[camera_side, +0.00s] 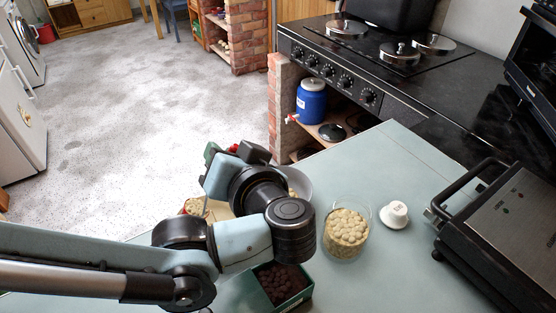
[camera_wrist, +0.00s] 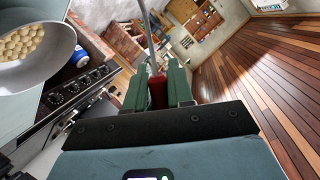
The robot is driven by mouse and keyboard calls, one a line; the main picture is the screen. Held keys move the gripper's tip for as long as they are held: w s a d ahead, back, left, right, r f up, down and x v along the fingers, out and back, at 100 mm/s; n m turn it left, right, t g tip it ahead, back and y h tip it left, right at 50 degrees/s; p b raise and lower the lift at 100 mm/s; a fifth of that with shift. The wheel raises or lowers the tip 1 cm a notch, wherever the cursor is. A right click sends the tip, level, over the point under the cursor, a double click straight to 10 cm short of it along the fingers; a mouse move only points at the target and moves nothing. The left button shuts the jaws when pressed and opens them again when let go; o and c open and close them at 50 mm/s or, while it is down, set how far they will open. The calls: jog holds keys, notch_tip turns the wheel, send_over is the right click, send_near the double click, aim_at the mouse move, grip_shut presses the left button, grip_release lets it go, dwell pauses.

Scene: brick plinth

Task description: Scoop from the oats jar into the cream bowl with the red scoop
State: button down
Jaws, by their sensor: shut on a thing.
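My gripper (camera_side: 228,156) is raised over the back left of the counter, partly hidden by my wrist. In the wrist view, its green fingers (camera_wrist: 157,76) are shut on the red handle of the scoop (camera_wrist: 157,93). A thin grey shaft runs up from the handle; the scoop's head is out of view. A pale grey-white bowl (camera_side: 302,182) is mostly hidden behind my wrist; I cannot tell if it is the cream bowl. In the wrist view, a bowl (camera_wrist: 58,68) holds round beige pieces. A small container (camera_side: 190,209) with pale contents shows left of my wrist; I cannot tell if it is the oats jar.
A clear glass jar (camera_side: 331,246) of beige pieces stands right of my wrist. A green box (camera_side: 300,299) of dark pieces sits in front. A black grill (camera_side: 509,231) takes the right side. Free counter lies behind the cup.

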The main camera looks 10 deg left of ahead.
jog(key=shift+w+d+f+m+y+p, duration=0.25)
jog(key=shift+w+d+f+m+y, duration=0.2)
jog(key=shift+d+f+m+y, duration=0.45)
jog(key=shift+w+d+f+m+y+p, duration=0.2)
jog(key=shift+w+d+f+m+y, duration=0.2)
jog(key=shift+d+f+m, duration=0.75)
jog(key=shift+w+d+f+m+y+p, duration=0.25)
jog(key=shift+w+f+m+y, duration=0.35)
jog(key=shift+m, duration=0.85)
jog(key=r+m, duration=0.1)
jog(key=m, duration=0.1)
jog(key=r+m+t+y, duration=0.1)
jog(key=m, duration=0.1)
jog(key=m+t, duration=0.1)
jog(key=m, duration=0.1)
jog(key=shift+d+r+m+y, duration=0.25)
jog(key=shift+r+m+y, duration=0.05)
jog(key=shift+r+m, duration=0.1)
